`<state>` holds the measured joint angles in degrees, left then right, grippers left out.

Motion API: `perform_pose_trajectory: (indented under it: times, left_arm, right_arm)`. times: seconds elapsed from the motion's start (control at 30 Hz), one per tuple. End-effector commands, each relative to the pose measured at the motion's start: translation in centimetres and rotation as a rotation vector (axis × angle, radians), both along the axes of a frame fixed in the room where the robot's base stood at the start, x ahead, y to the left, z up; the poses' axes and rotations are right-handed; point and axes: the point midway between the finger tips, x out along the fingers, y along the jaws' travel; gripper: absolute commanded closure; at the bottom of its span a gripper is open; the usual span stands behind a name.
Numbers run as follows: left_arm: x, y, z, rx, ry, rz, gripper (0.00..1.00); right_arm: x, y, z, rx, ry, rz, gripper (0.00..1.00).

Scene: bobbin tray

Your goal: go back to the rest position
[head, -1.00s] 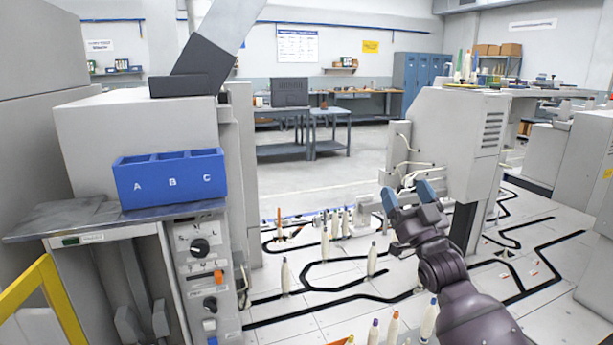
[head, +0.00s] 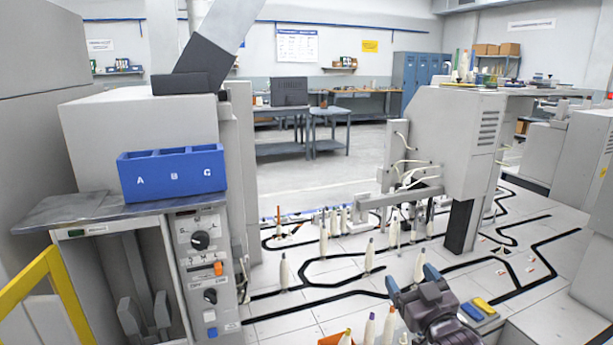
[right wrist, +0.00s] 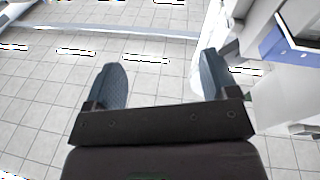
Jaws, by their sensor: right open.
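My right gripper (head: 410,281) is low at the right of centre in the head view. Its blue-tipped fingers are spread with nothing between them. In the right wrist view the two fingers (right wrist: 162,85) stand wide apart over tiled floor. The left gripper is not in view. The blue tray (head: 172,176) with compartments marked A, B and C sits on the metal shelf of the machine at left, well away from the gripper. Its corner also shows at the upper right of the right wrist view (right wrist: 285,50). I cannot see into its compartments.
Several pale bobbins (head: 324,240) stand behind the gripper, and more (head: 370,328) are at the bottom edge. A yellow and a blue block (head: 484,306) lie right of the gripper. A yellow rail (head: 40,285) is at lower left. A grey machine (head: 445,140) stands at right.

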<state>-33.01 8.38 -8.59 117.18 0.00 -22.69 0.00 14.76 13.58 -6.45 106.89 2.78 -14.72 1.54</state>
Motion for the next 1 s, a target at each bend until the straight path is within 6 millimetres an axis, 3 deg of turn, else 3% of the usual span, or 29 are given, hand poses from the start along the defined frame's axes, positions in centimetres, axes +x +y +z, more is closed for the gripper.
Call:
perform_pose_trajectory:
  times: [0.03, 0.2, 0.5, 0.8, 1.0]
  left_arm:
    - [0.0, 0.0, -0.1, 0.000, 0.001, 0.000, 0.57]
    - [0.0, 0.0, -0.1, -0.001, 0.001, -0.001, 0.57]
    - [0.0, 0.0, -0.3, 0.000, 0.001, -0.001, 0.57]
    - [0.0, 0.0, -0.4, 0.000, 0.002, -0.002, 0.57]
    - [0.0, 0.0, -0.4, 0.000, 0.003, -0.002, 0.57]
  right_arm:
    - [-1.7, -0.4, -2.5, -0.006, 0.054, -0.014, 0.20]
    - [-7.1, -1.8, -9.2, -0.023, 0.214, -0.058, 0.20]
    - [-18.4, -3.9, -18.8, -0.021, 0.473, -0.131, 0.20]
    - [-29.5, -5.5, -25.5, 0.000, 0.688, -0.198, 0.20]
    - [-32.7, -6.0, -27.1, 0.001, 0.750, -0.219, 0.20]
